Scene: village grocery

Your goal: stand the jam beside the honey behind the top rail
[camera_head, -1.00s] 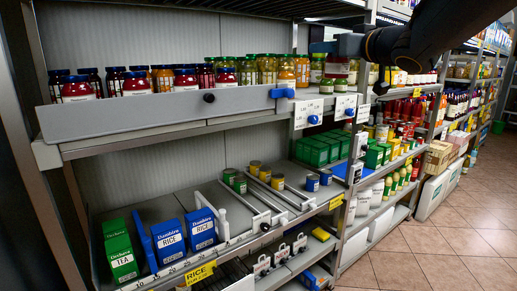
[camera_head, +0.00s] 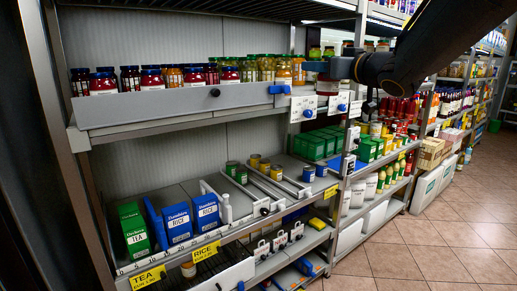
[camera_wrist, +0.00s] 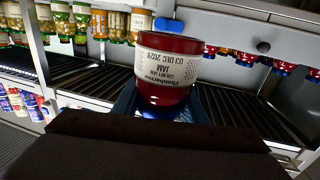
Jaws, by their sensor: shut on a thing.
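My gripper (camera_head: 325,67) is shut on the jam (camera_head: 327,85), a dark red jar with a white label. It holds the jar upright in front of the upper shelf, just right of the rail's end. The jam also fills the middle of the wrist view (camera_wrist: 168,72), which shows the scene inverted, with the jaw plates beside its lid. The grey top rail (camera_head: 185,103) runs along the front of the upper shelf. An orange-yellow jar that looks like the honey (camera_head: 284,76) stands behind the rail near its right end, left of the jam.
Blue-lidded jam jars (camera_head: 103,84) and yellow-green jars (camera_head: 266,68) stand behind the rail. A blue clip (camera_head: 279,89) is on the rail's right end. Price-tag holders (camera_head: 304,108) hang just below the jam. Rice boxes (camera_head: 177,222) stand on the lower shelf.

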